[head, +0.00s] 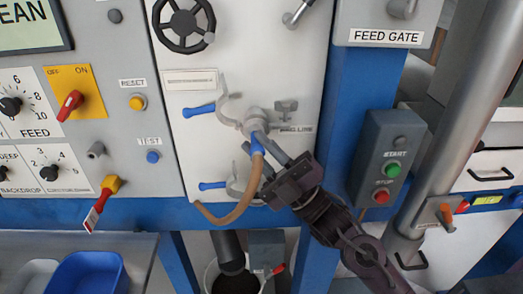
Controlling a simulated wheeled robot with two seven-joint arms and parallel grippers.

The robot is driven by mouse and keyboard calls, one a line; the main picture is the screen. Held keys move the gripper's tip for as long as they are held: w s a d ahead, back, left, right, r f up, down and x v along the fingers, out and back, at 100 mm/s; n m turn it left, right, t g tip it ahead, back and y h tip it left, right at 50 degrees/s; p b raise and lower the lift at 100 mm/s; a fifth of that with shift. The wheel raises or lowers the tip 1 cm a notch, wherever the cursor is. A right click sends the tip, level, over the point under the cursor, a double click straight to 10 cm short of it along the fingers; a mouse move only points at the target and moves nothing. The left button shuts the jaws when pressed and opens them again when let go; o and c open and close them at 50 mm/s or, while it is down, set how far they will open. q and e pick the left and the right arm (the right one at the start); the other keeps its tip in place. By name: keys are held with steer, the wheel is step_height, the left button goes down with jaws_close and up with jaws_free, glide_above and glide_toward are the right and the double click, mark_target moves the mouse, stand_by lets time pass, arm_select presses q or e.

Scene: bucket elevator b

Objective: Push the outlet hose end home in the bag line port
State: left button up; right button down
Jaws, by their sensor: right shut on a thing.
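The tan outlet hose (241,207) has a blue end (258,145) that points up at the grey bag line port (256,115) on the white panel. The blue end is at the lower side of the port and appears to touch it; how deep it sits I cannot tell. The hose curves down and left from there along the panel's lower edge. My right gripper (260,152) reaches in from the lower right and is shut on the hose end, its fingers partly hiding it. The port's label is partly covered. My left gripper is not in view.
Blue-handled clamps (199,110) sit left of the port and lower down. A black handwheel (184,24) is above. A start/stop box (387,158) and a steel pipe (447,120) stand to the right. A blue bin (87,280) is at lower left.

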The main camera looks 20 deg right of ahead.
steer(key=shift+w+d, duration=0.2)
steer(key=shift+w, duration=0.4)
steer(key=c, duration=1.2)
jaws_free()
steer(key=shift+d+f, duration=0.1)
steer(key=shift+f, duration=0.15)
steer(key=b+v, duration=0.3)
steer(key=v, duration=0.4)
steer(key=shift+s, duration=0.2)
steer(key=shift+d, duration=0.1)
